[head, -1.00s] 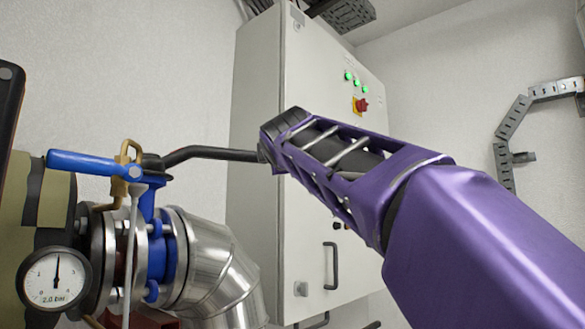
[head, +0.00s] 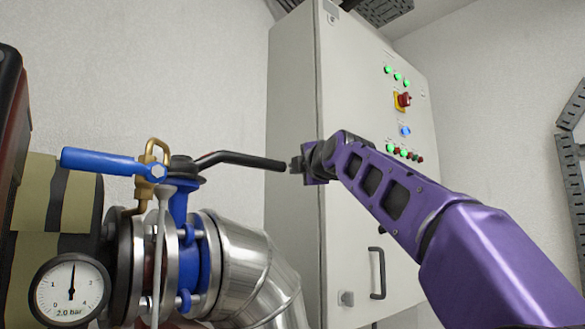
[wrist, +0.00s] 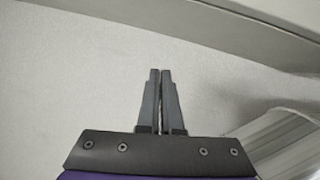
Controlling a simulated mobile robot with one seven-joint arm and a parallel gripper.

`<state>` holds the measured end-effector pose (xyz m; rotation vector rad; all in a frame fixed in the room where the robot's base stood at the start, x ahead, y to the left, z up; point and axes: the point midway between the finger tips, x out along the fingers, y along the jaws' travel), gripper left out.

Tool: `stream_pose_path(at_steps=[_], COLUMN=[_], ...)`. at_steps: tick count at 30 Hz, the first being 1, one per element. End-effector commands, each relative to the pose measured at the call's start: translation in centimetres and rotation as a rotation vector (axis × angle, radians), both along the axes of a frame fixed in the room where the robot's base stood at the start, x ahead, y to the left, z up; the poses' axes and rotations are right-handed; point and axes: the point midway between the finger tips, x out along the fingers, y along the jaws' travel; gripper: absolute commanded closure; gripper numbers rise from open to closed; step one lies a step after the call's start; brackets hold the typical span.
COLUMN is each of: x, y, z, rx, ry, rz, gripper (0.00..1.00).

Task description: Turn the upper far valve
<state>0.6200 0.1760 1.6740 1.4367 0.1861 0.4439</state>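A valve with a blue body (head: 183,205) stands on the pipe at the left in the head view. Its long black lever (head: 235,158) reaches right from the top, roughly level. My gripper (head: 297,165) is just right of the lever's free end; I cannot tell whether they touch. In the wrist view the two fingers of my gripper (wrist: 161,100) are almost together, with only a thin slit and nothing seen between them. The lever is not visible in the wrist view.
A smaller brass valve with a blue handle (head: 105,162) sits left of the lever. A pressure gauge (head: 70,290) is below it. A silver pipe elbow (head: 250,265) bends down beneath the lever. A grey control cabinet (head: 350,215) stands behind my arm.

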Motion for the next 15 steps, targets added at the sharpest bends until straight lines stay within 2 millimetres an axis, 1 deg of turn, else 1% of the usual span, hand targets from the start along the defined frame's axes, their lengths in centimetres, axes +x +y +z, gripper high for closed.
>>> stream_pose_path(at_steps=[1, 15], x=[0.08, 0.35], y=[0.24, -0.18], z=[-0.22, -0.21], rx=[0.000, 0.000], ry=[0.005, 0.005], rz=[0.004, -0.010], gripper=[1.00, 1.00])
